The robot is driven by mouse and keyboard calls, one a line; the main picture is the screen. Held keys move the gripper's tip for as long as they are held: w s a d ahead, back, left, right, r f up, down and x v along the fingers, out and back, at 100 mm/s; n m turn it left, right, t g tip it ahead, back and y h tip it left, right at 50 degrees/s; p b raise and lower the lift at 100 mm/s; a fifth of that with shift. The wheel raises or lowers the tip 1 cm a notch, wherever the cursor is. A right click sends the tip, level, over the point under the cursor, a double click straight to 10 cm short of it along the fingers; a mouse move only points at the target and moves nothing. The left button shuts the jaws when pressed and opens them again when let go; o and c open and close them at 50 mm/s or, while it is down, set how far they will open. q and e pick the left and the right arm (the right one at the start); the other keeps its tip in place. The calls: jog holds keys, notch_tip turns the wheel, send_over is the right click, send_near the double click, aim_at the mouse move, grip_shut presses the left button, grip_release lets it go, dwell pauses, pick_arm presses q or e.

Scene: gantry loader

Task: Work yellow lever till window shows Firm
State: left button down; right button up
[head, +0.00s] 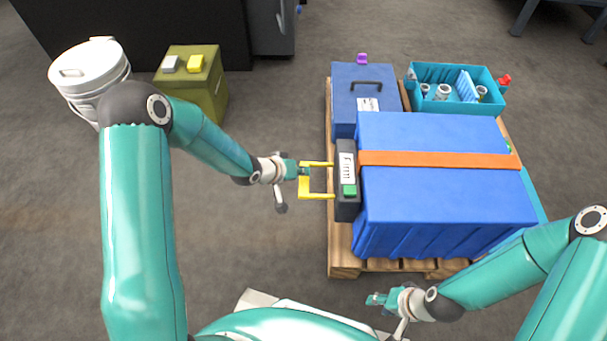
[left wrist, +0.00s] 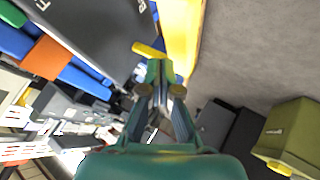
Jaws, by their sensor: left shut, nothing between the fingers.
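The yellow lever (head: 304,187) is a U-shaped handle sticking out to the left of a dark tensioner box (head: 347,205). The white window (head: 347,168) on that box reads "Firm", with a green block (head: 349,191) below it. My left gripper (head: 302,171) is shut and empty at the lever's outer bar; I cannot tell whether it touches. In the left wrist view, the closed fingertips (left wrist: 160,75) are close to the lever (left wrist: 180,38). An orange strap (head: 440,159) runs from the box over a blue crate (head: 440,215). My right gripper (head: 377,299) is away, low in front of the pallet.
The blue crate, a smaller blue case (head: 350,98) and a teal tray (head: 455,104) stand on a wooden pallet (head: 345,262). An olive box (head: 212,92) and a white bucket (head: 90,75) stand at the left.

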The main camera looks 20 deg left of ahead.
dwell(0.3)
pick_arm(q)
notch_tip(320, 180, up, 5)
jog(key=p, duration=0.4)
jog(key=shift+r, duration=0.1)
dwell(2.3)
jog(key=shift+s+d+f, duration=0.1)
jog(key=shift+d+f, duration=0.1)
jog(key=s+d+f+g, duration=0.2)
jog(key=s+f+g, duration=0.25)
jog(key=s, duration=0.85)
jog(key=s+d+f+g, duration=0.25)
jog(key=s+f, duration=0.25)
jog(key=s, duration=0.8)
notch_tip(320, 180, up, 32)
jog(key=p, duration=3.2)
jog(key=shift+a+m+y, duration=0.2)
jog(key=shift+m+y, duration=0.1)
jog(key=shift+y, duration=0.1)
